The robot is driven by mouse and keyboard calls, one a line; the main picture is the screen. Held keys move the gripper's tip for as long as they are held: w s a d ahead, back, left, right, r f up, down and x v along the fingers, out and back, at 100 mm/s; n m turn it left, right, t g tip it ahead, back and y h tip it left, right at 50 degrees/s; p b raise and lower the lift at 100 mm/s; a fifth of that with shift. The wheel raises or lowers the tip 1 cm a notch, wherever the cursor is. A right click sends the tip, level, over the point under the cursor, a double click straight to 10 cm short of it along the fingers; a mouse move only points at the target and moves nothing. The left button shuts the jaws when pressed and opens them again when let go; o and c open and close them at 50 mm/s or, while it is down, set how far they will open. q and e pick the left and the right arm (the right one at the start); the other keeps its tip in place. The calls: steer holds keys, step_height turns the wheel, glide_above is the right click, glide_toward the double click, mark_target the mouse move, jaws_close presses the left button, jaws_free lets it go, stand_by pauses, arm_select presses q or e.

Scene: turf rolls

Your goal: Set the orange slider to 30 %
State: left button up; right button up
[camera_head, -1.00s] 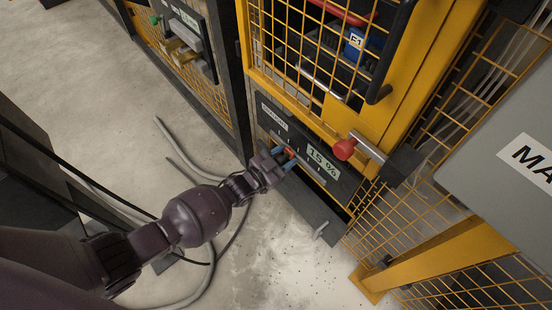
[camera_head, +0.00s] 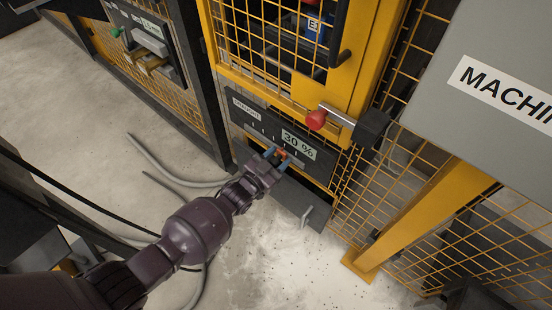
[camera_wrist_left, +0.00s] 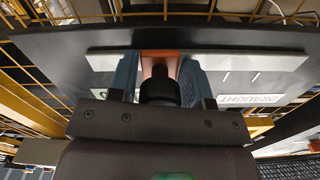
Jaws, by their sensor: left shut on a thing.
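The orange slider (camera_head: 281,154) sits on a dark panel (camera_head: 245,117) low on the yellow-framed machine. The panel's display (camera_head: 298,143) reads 30 %. My left gripper (camera_head: 276,158) is at the panel with its blue fingers on either side of the slider, shut on it. In the left wrist view the orange slider (camera_wrist_left: 160,61) shows between the two blue fingers (camera_wrist_left: 160,80), in front of a pale slot strip (camera_wrist_left: 255,62). Much of the slider is hidden by the fingers and a dark part between them. My right gripper is not in view.
Grey hoses (camera_head: 165,172) lie on the floor. Yellow mesh (camera_head: 420,220) stands at right; open floor (camera_head: 75,115) lies at left.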

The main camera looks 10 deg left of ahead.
arm_select(q)
steer(key=o, duration=1.1)
steer(key=shift+a, duration=0.1)
steer(key=shift+s, duration=0.1)
steer(key=shift+s+a, duration=0.2)
steer(key=shift+a, duration=0.05)
steer(key=shift+p+v, duration=1.5)
steer(key=shift+v, duration=3.5)
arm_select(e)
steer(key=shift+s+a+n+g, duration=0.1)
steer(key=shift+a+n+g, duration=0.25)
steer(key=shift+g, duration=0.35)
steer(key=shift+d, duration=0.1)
